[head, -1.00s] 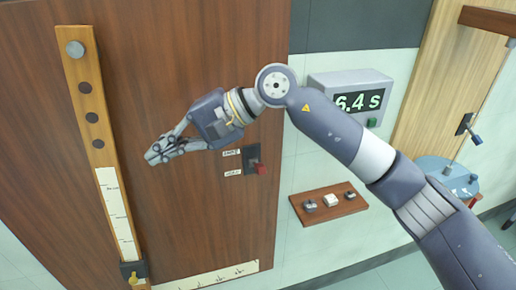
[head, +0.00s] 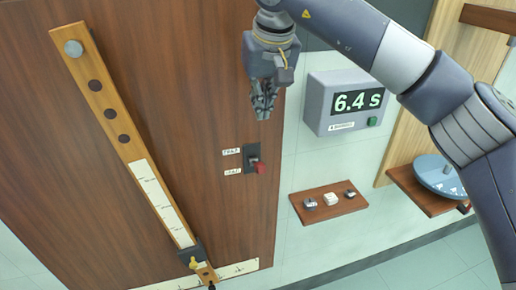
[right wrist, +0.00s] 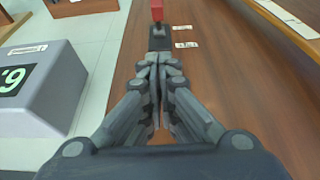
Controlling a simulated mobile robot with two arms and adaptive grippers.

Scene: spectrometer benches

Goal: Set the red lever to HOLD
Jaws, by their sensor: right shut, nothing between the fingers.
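The red lever (head: 261,168) sticks out from a dark switch plate (head: 247,152) on the brown wooden panel. Its red end is near the lower of two small white labels; I cannot read the labels surely. The lever also shows at the top of the right wrist view (right wrist: 157,11), beyond the fingertips. My right gripper (head: 263,112) is shut and empty, pointing down, above the plate in the picture and apart from the lever. My left gripper is not in view.
A pivoted wooden bar (head: 118,130) with a scale hangs on the panel's left. A grey timer box (head: 318,118) reading 6.4 s is right of my right gripper. A small shelf (head: 316,211) with several small blocks is below it. A blue disc (head: 437,180) is at right.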

